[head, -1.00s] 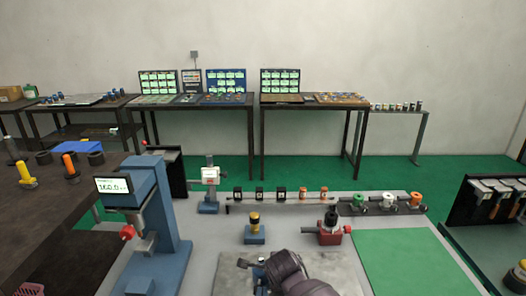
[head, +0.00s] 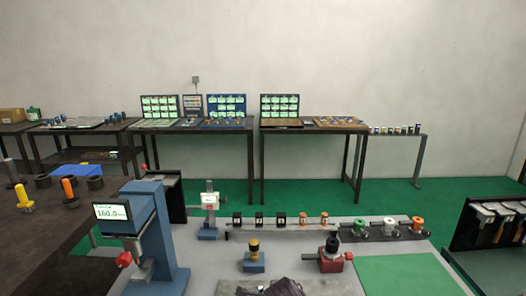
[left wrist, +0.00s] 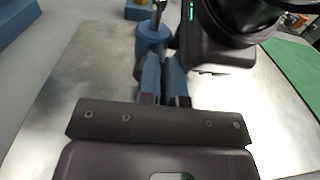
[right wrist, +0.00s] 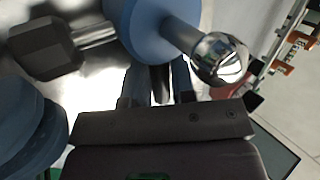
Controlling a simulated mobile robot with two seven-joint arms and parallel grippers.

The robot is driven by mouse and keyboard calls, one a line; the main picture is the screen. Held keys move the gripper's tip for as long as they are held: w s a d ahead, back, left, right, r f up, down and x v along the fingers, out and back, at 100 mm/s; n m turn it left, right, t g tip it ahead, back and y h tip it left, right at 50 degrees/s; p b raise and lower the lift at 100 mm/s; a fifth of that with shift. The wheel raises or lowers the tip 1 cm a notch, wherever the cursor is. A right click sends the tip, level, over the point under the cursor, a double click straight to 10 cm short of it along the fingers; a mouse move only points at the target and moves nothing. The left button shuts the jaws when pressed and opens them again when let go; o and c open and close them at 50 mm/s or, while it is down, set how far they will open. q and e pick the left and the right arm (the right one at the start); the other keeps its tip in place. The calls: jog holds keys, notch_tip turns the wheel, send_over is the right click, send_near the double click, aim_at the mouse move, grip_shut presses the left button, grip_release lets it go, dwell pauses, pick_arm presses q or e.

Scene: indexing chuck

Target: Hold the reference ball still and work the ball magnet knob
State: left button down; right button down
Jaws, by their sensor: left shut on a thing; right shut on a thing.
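In the right wrist view a chrome reference ball (right wrist: 222,60) sits on a short stem from a round blue body (right wrist: 135,25). A black faceted knob (right wrist: 45,48) on a silver shaft sticks out of its opposite side. My right gripper (right wrist: 158,88) is shut at the blue body, with a dark piece between its fingers; the exact grip is hidden. In the left wrist view a blue cylindrical part (left wrist: 152,40) with a dark upright stalk stands at the tips of my left gripper (left wrist: 163,80), which is shut on it. The head view cuts off both grips at the bottom edge.
In the head view a blue stand with a display (head: 112,212) rises at the left. Several small fixtures, including a red block (head: 331,259) and a blue one (head: 254,260), stand beyond the grips. A green mat (head: 410,275) lies clear at the right.

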pick_arm(q)
jog(key=shift+w+a+r, duration=0.1)
jog(key=shift+w+a, duration=0.15)
jog(key=shift+a, duration=0.45)
dwell(0.3)
jog(key=shift+a, duration=0.45)
dwell(0.5)
jog(key=shift+a+r, duration=0.15)
jog(key=shift+r, duration=0.05)
jog(key=shift+s, duration=3.1)
